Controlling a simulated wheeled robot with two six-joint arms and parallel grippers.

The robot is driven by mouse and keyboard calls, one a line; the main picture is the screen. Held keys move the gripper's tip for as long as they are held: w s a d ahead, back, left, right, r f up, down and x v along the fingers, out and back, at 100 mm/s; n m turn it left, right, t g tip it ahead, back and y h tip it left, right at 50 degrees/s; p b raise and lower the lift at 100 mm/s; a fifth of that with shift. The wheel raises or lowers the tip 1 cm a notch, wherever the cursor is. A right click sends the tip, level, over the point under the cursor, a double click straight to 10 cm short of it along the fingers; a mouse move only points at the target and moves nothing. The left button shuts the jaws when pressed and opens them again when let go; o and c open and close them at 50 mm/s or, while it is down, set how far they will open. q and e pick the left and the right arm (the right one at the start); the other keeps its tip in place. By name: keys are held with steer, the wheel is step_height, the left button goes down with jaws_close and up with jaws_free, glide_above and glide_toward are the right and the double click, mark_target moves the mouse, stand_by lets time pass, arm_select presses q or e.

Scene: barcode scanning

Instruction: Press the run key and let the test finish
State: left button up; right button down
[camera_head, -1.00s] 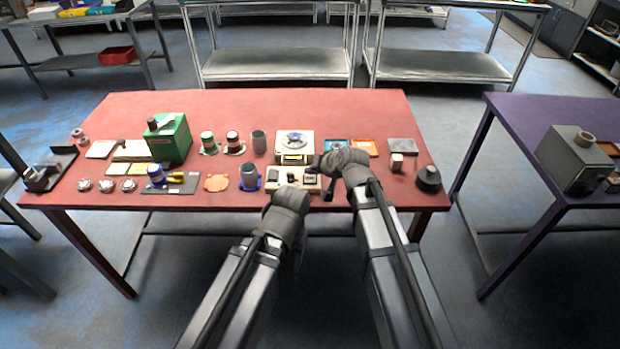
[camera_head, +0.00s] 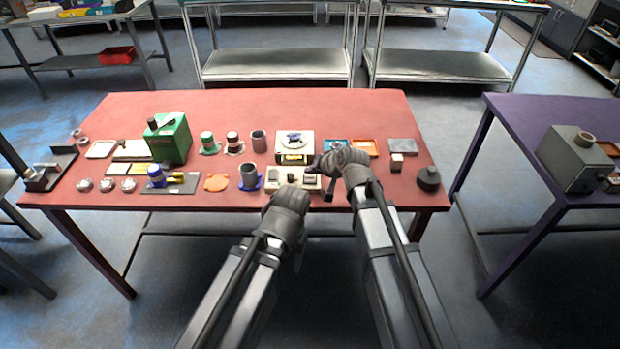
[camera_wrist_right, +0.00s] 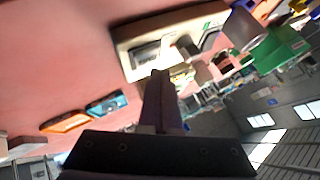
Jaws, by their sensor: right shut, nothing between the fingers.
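A cream device (camera_head: 294,147) with a blue-and-grey top and a yellow front strip stands right of centre on the red table. In front of it is a low cream key panel (camera_head: 283,180) with dark keys; I cannot tell which is the run key. My right gripper (camera_head: 318,165) is at the panel's right end, in front of the device. In the right wrist view its fingers (camera_wrist_right: 158,82) are shut and empty, tips close to a cream housing (camera_wrist_right: 160,45); contact is unclear. My left gripper (camera_head: 287,197) is just in front of the panel, its fingers hidden.
Blue and orange trays (camera_head: 365,147), a small block (camera_head: 397,162) and a dark round weight (camera_head: 428,179) are to the right. The table's back strip is clear.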

mark_target(312, 181)
steer(key=shift+f, duration=0.1)
steer(key=shift+f+b, duration=0.3)
steer(key=shift+b, duration=0.15)
steer(key=shift+f+b, duration=0.45)
stand_by(0.7)
stand_by(0.3)
steer(key=shift+r+p, duration=0.9)
step_height(312, 181, up, 5)
steer(key=p, duration=0.5)
